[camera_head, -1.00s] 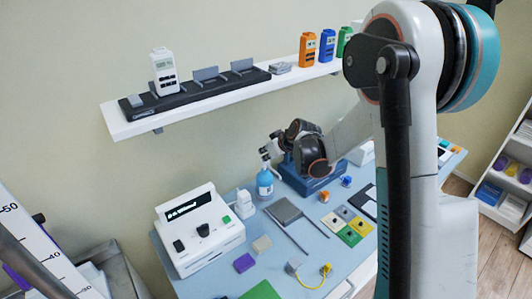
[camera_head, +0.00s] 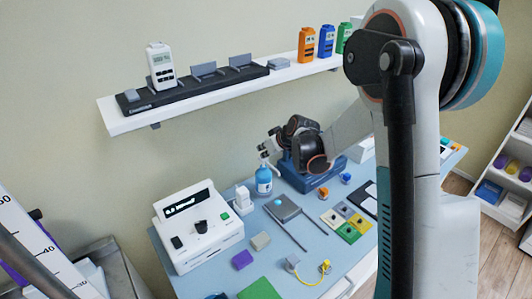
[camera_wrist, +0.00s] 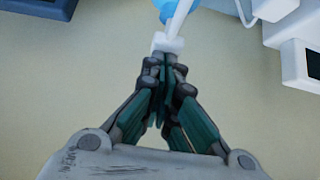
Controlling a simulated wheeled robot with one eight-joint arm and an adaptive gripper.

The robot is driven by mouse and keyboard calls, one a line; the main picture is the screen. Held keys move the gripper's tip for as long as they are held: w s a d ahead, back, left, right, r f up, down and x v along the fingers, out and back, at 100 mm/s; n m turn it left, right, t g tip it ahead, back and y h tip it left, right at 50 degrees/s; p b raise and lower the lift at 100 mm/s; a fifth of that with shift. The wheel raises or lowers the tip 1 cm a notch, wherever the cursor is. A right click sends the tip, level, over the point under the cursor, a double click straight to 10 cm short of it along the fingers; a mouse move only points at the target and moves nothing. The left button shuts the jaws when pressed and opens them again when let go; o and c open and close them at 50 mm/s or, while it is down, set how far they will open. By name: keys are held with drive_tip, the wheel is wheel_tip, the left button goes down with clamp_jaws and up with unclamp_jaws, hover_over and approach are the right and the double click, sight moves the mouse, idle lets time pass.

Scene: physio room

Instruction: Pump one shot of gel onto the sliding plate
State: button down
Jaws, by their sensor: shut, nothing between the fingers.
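The blue gel bottle (camera_head: 263,182) with a white pump stands upright at the back of the table. The grey sliding plate (camera_head: 289,213) lies in front of it, on two thin dark rails; a small pale spot shows on the plate. My gripper (camera_head: 267,149) is shut and empty at the pump top. In the wrist view, my fingertips (camera_wrist: 168,62) are together just at the white pump head (camera_wrist: 168,42); I cannot tell whether they touch it. Part of the blue bottle (camera_wrist: 165,8) shows at the top edge of that view. The fingers hide part of the pump.
A white machine (camera_head: 198,232) stands left of the bottle, a small white device (camera_head: 243,202) between them. A wall shelf (camera_head: 215,97) runs above the table. Purple and grey blocks lie in front.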

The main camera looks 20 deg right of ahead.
wheel_tip(320, 180, up, 3)
drive_tip(key=shift+a+f+p, duration=0.1)
drive_tip(key=shift+f+p, duration=0.1)
drive_tip(key=shift+p, duration=0.25)
drive_tip(key=p+v, duration=0.1)
drive_tip(key=v, duration=0.9)
drive_tip(key=shift+f, duration=0.1)
drive_tip(key=s+a+r+m+h+b, duration=0.1)
drive_tip(key=s+b, duration=0.1)
drive_tip(key=s, duration=0.6)
drive_tip(key=s+a+r+m+h+b, duration=0.1)
drive_tip(key=s+r+b, duration=0.15)
drive_tip(key=s, duration=0.55)
drive_tip(key=s+f+m+b, duration=0.1)
drive_tip(key=s+f+b, duration=0.1)
drive_tip(key=s, duration=0.6)
drive_tip(key=s+f+m+g+h+b, duration=0.1)
drive_tip(key=s+f+b, duration=0.2)
drive_tip(key=s, duration=0.5)
drive_tip(key=shift+s+d+f, duration=0.25)
drive_tip(key=shift+d+f, duration=0.1)
drive_tip(key=shift+f, duration=0.35)
drive_tip(key=c, duration=2.4)
unclamp_jaws()
